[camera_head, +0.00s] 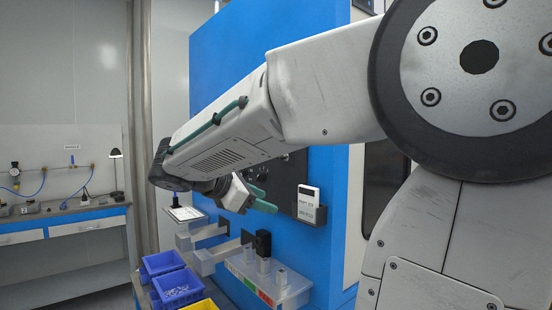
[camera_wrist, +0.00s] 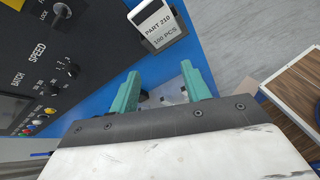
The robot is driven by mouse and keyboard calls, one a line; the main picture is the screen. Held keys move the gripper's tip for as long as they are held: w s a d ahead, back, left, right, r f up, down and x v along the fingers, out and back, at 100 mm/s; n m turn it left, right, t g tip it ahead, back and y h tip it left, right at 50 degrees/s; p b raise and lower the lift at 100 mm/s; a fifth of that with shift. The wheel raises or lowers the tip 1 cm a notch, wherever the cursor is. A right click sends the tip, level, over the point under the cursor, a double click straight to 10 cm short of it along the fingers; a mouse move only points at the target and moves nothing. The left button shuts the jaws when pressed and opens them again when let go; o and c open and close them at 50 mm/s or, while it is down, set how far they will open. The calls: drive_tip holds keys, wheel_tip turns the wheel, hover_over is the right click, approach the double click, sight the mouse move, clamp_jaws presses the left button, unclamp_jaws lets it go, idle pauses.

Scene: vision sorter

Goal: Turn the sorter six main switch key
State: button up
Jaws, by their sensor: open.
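The sorter (camera_head: 228,70) is a tall blue cabinet with a dark control panel (camera_head: 291,172). My arm hides much of that panel in the head view. In the head view my gripper (camera_head: 266,191) is in front of the panel.
A SPEED knob (camera_wrist: 62,70) and several coloured buttons (camera_wrist: 38,122) are on the panel. A PART 210 card (camera_head: 308,203) sits in a holder right of it. Below are a clear tray (camera_head: 292,291) and blue bins (camera_head: 163,263). A workbench (camera_head: 60,217) stands far left.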

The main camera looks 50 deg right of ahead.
sight(281, 158)
drive_tip(key=w+d+r+n+g+h, duration=0.2)
drive_tip(key=w+d+r+n+h, duration=0.25)
drive_tip(key=w+r, duration=0.35)
drive_tip(key=x, duration=0.8)
drive_tip(key=shift+d+r+t+h, duration=0.2)
drive_tip(key=shift+d+t+h, duration=0.05)
drive_tip(key=shift+t+h, duration=0.2)
drive_tip(key=shift+m, duration=0.25)
drive_tip(key=c, duration=1)
